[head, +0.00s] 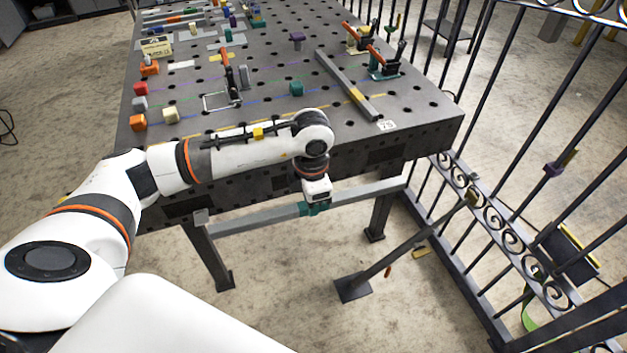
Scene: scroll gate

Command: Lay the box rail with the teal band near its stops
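A long grey box rail (255,220) runs across in front of the table, below its front edge. A teal band (315,209) shows around its middle. My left gripper (317,200) points down at the rail, right at the teal band. Its fingertips are too small and hidden to tell whether they are closed on the rail. Another grey rail with a yellow band (335,75) lies on the right part of the table. I cannot make out which parts are the stops for the teal-banded rail. My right gripper is not in view.
A teal block (296,89) stands mid-table. A barred scroll gate (520,215) stands along the right.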

